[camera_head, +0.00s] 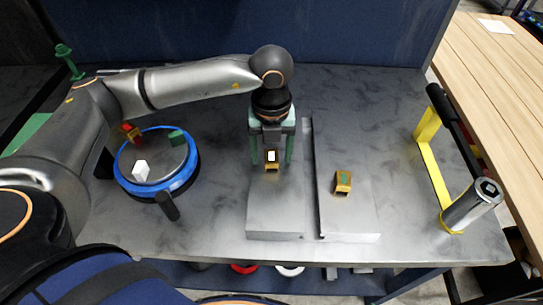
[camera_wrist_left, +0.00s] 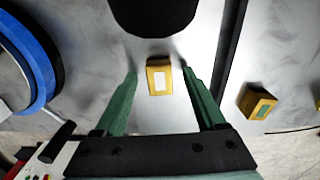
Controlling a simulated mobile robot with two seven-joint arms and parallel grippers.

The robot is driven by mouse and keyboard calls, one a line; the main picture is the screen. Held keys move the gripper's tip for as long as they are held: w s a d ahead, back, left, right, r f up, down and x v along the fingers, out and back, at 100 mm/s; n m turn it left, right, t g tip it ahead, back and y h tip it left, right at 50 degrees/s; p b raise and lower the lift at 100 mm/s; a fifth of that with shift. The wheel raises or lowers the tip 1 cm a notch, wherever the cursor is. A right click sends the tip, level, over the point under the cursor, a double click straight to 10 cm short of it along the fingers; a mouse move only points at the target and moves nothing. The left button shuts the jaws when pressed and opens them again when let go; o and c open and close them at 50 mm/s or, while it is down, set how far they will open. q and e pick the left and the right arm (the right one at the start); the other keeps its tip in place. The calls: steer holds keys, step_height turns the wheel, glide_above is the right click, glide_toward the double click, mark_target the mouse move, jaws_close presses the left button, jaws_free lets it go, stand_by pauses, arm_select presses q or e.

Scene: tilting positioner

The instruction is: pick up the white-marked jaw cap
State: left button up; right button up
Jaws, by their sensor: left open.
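The white-marked jaw cap (camera_head: 272,160) is a small brass-coloured block with a white patch. It sits on the left part of the grey metal plate (camera_head: 272,222). My left gripper (camera_head: 272,163) has green fingers and is open, pointing down, with one finger on each side of the cap. In the left wrist view the cap (camera_wrist_left: 159,77) lies between the fingertips, with a visible gap to both fingers. A second brass cap with a green mark (camera_head: 343,182) sits on the right part of the plate. It also shows in the left wrist view (camera_wrist_left: 257,102). My right gripper is out of view.
A round turntable with a blue rim (camera_head: 193,172) stands at left, holding a white block (camera_head: 141,171) and a green block (camera_head: 177,138). A yellow frame (camera_head: 433,165) with a black and silver cylinder (camera_head: 472,205) stands at right. The tabletop between plate and frame is clear.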

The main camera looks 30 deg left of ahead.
arm_select(q)
jaws_close()
stand_by(0.5)
